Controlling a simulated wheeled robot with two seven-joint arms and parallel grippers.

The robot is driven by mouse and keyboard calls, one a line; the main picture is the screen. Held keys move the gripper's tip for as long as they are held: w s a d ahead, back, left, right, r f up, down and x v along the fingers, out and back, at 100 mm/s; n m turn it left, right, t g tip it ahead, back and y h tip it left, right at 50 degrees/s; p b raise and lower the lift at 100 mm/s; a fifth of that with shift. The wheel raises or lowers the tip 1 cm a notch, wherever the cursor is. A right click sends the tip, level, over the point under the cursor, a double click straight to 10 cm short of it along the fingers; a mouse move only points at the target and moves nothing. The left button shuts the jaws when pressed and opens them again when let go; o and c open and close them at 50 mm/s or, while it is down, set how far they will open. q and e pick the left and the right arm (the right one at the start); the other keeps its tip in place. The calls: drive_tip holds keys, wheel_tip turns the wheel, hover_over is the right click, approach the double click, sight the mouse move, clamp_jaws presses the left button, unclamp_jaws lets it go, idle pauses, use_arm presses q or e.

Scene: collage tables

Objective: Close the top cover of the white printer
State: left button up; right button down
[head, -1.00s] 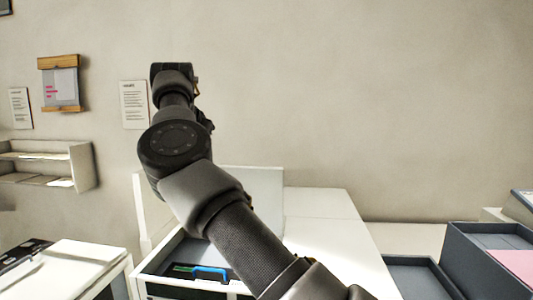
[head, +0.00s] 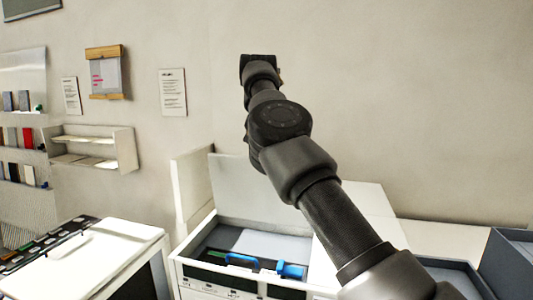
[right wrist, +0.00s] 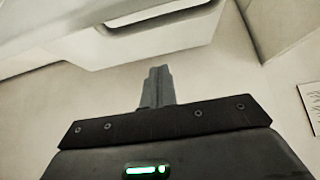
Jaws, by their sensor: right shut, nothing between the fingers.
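The white printer (head: 187,279) stands at the lower middle of the head view with its top open. Its inside shows a dark bay with blue parts (head: 290,270). A white upright panel (head: 232,190), which looks like the raised top cover, stands at the back of the opening, partly hidden by my right arm. My right arm crosses in front of the printer and reaches up toward the wall. In the right wrist view my right gripper (right wrist: 158,85) is shut and empty, apart from anything I can make out. My left gripper is out of view.
Another white machine (head: 100,250) stands left of the printer. Grey trays (head: 510,255) are at the lower right. A wall shelf (head: 125,150) and posted sheets (head: 173,92) are on the wall. In the right wrist view a pale overhanging shape (right wrist: 150,30) is near the top.

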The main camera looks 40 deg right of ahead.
drive_tip(key=shift+s+a+f, duration=0.3)
drive_tip(key=shift+a+f, duration=0.3)
drive_tip(key=shift+f, duration=0.05)
drive_tip(key=shift+s+a+f, duration=0.3)
drive_tip(key=shift+a+f, duration=0.3)
drive_tip(key=shift+d+f, duration=0.15)
drive_tip(key=shift+f, duration=0.05)
